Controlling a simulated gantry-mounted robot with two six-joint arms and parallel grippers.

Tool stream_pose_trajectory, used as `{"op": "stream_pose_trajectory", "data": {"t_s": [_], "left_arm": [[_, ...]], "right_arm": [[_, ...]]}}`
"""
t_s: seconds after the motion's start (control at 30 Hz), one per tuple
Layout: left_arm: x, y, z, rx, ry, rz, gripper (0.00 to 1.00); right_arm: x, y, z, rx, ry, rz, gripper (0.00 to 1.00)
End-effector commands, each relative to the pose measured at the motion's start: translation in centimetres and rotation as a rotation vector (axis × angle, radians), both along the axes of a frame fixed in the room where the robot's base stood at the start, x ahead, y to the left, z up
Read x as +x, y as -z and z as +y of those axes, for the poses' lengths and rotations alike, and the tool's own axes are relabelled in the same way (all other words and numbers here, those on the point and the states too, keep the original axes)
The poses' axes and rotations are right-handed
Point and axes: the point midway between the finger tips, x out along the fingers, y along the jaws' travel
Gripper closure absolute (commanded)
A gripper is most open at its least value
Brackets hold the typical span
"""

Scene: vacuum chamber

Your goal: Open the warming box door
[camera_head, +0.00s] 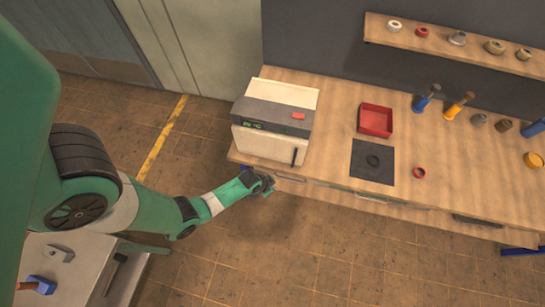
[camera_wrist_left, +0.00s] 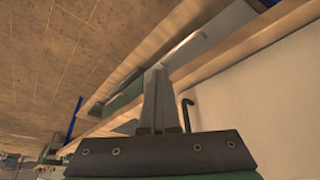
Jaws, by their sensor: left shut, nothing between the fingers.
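The warming box (camera_head: 266,145) is a pale box with a dark grey top band, a small green display and a red label. It stands on the left end of the wooden workbench, and its front door looks closed. A dark upright handle (camera_head: 294,156) is at the right of the door. My left gripper (camera_head: 268,184) is shut and empty, just in front of the bench edge and below the door, apart from the handle. In the left wrist view, the shut fingers (camera_wrist_left: 157,80) point along the bench edge, with the dark handle (camera_wrist_left: 187,113) beside them against the pale door (camera_wrist_left: 255,110).
The workbench (camera_head: 335,140) has drawers with handles under its front edge, close to my left gripper. A red tray (camera_head: 375,121), a dark mat (camera_head: 372,162) and a red ring (camera_head: 419,172) lie right of the box. The floor in front is clear.

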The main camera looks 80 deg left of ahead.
Motion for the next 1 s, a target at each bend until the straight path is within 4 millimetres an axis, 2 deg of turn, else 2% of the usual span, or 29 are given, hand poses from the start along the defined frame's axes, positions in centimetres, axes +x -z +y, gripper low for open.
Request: {"op": "stream_pose_trajectory", "data": {"t_s": [0.43, 0.7, 1.0], "left_arm": [[0.00, 0.00, 0.00, 0.000, 0.000, 0.000, 1.00], [0.00, 0.00, 0.00, 0.000, 0.000, 0.000, 0.55], [-0.06, -0.20, -0.02, 0.000, 0.000, 0.000, 0.55]], "right_arm": [[0.00, 0.00, 0.00, 0.000, 0.000, 0.000, 0.50], [0.00, 0.00, 0.00, 0.000, 0.000, 0.000, 0.50], [0.00, -0.13, 0.00, 0.000, 0.000, 0.000, 0.50]]}}
